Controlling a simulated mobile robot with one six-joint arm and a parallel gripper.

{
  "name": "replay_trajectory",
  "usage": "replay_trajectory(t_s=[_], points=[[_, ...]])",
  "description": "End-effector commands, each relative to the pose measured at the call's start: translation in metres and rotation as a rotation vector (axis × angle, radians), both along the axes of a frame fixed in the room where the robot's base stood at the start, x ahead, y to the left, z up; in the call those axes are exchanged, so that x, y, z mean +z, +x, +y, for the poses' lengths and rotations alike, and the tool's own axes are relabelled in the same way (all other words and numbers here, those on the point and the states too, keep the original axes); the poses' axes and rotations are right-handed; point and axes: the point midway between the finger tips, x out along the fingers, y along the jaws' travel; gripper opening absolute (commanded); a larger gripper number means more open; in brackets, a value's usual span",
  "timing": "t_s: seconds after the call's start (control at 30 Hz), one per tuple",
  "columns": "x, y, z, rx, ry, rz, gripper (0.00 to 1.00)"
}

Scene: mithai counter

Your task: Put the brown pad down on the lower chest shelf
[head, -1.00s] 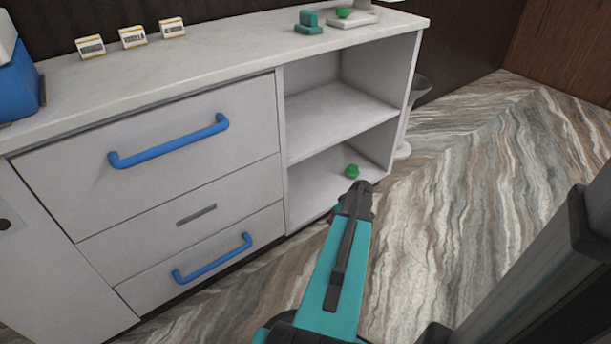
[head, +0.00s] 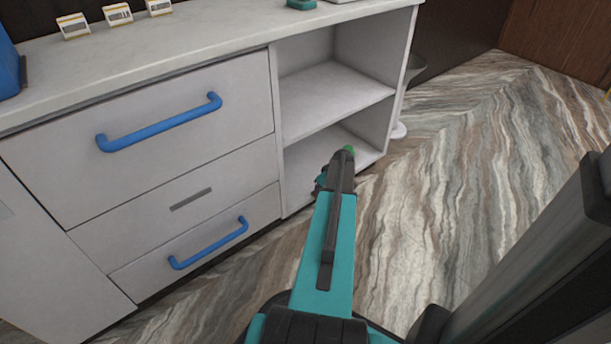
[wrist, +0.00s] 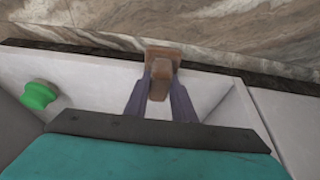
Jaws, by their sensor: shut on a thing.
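My gripper (head: 338,170) is in front of the open right part of the white chest, by the lower shelf (head: 303,172). In the wrist view its two fingers (wrist: 160,92) are closed on the brown pad (wrist: 163,53), a small flat piece with a knob-like grip. There the pad overlaps the shelf's front edge and the dark strip beyond it; whether it touches the shelf I cannot tell. The lower shelf also shows in the wrist view (wrist: 95,88).
A green knob-like thing (wrist: 38,95) stands on the lower shelf, partly behind my gripper in the head view (head: 349,150). The upper shelf (head: 335,95) is empty. Blue drawer handles (head: 160,125) stick out to the left. A teal thing (head: 301,4) is on the counter top.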

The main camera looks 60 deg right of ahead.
Motion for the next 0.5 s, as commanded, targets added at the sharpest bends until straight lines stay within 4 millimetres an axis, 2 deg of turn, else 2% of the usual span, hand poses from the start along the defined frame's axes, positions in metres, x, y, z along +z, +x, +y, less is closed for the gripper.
replay_trajectory(t_s=[0.03,0.3,0.5], points=[[-0.003,0.011,-0.005,0.003,-0.001,-0.001,0.02],[-0.003,0.056,-0.020,0.001,-0.002,-0.001,0.02],[-0.001,0.074,-0.025,0.001,0.000,0.000,0.02]])
